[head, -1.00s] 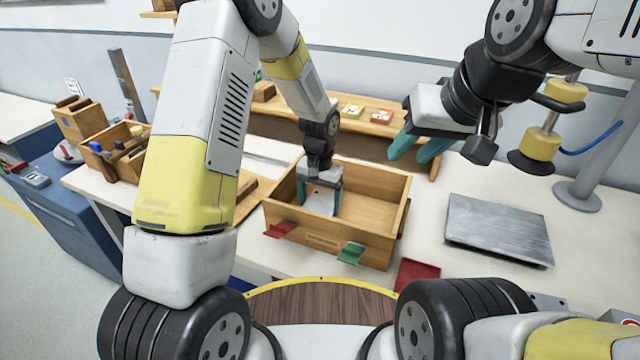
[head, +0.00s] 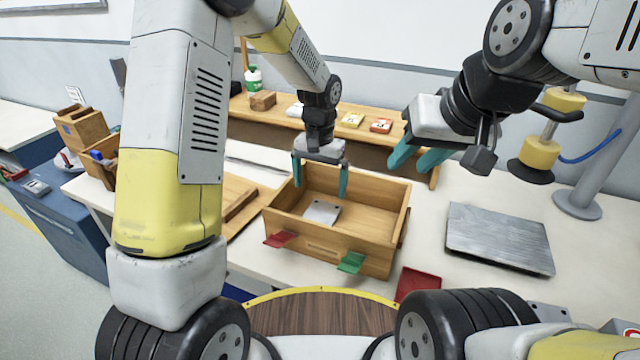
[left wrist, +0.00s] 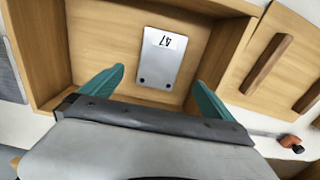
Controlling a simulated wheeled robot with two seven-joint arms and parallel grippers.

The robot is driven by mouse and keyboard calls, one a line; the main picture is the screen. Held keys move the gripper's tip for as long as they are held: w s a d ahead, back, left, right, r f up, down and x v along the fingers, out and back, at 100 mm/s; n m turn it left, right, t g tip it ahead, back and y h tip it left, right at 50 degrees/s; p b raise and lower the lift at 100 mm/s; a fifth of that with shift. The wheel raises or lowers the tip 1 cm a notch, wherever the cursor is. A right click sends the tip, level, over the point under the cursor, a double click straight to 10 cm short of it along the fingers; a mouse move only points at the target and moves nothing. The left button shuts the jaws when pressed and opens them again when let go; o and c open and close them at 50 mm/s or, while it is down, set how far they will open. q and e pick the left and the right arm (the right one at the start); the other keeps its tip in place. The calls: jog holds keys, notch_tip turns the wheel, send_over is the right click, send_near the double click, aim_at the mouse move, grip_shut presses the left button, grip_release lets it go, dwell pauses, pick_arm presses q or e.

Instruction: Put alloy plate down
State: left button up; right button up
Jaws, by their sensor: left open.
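The alloy plate (head: 322,212) is a small light-grey metal plate lying flat on the floor of the wooden box (head: 345,253). In the left wrist view the plate (left wrist: 160,60) shows a "47" mark and dark holes near its end. My left gripper (head: 320,190) is open and empty above the box, its teal fingers apart and clear of the plate. It also shows in the left wrist view (left wrist: 158,88), with the plate beyond and between its fingertips. My right gripper (head: 415,160) hangs over the table right of the box, its teal fingers apart with nothing visible between them.
A red tab (head: 280,239) and a green tab (head: 351,262) stick out from the box front. A grey metal slab (head: 500,238) lies to the right, a red tray (head: 417,283) in front. A wooden shelf (head: 280,122) stands behind. A wooden board (head: 238,200) lies left.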

pick_arm(q)
jog(key=s+a+r+n+t, duration=0.1)
jog(key=s+a+r, duration=0.1)
jog(key=r, duration=0.3)
jog(key=s+a+r, duration=0.1)
jog(key=a+r, duration=0.2)
jog(key=r, duration=0.3)
jog(key=s+a+r+n+t+h, duration=0.1)
jog(key=s+a+r, duration=0.3)
jog(key=s, duration=0.5)
jog(key=s+a+r+n+t+h, duration=0.1)
jog(key=s+a+r+t, duration=0.3)
jog(key=s, duration=0.5)
notch_tip(320, 180, up, 2)
jog(key=shift+s+a+r+n, duration=0.1)
jog(key=shift+s+a+n, duration=0.15)
jog(key=shift+a+n, duration=0.15)
